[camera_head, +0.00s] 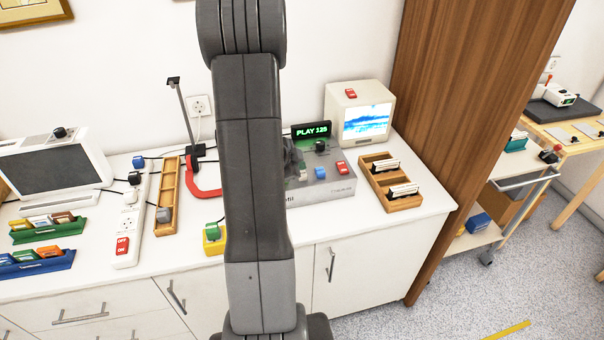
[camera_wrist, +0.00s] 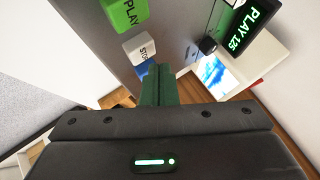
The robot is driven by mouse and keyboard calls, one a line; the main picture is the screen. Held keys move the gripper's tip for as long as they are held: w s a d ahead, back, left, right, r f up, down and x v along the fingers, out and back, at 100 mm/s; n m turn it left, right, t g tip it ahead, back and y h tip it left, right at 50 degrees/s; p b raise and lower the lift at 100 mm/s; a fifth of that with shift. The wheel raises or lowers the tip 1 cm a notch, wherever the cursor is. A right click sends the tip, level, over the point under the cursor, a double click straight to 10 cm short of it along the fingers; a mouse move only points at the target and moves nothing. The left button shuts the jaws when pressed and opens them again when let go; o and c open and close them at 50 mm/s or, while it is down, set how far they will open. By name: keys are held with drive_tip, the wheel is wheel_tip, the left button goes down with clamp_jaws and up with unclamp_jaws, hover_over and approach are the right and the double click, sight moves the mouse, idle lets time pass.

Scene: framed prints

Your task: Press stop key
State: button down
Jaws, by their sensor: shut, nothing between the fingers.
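In the head view, the grey player box (camera_head: 322,190) stands on the counter with a PLAY 125 display (camera_head: 311,131), a blue key (camera_head: 320,173) and a red key (camera_head: 342,168). My arm hides the box's left part and most of my gripper.
A small monitor (camera_head: 362,118) stands behind the box. A wooden tray (camera_head: 404,203) with cards lies to its right.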

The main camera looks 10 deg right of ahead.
drive_tip(key=shift+f, duration=0.15)
idle(0.4)
drive_tip(key=shift+f, duration=0.3)
drive_tip(key=shift+f+b, duration=0.45)
drive_tip(key=shift+f, duration=0.4)
idle(0.9)
drive_tip(key=shift+r, duration=0.15)
drive_tip(key=shift+r+p, duration=1.15)
drive_tip(key=shift+p, duration=0.45)
wheel_tip(320, 180, up, 5)
drive_tip(key=p, duration=0.6)
drive_tip(key=shift+r, duration=0.1)
drive_tip(key=shift+f, duration=0.2)
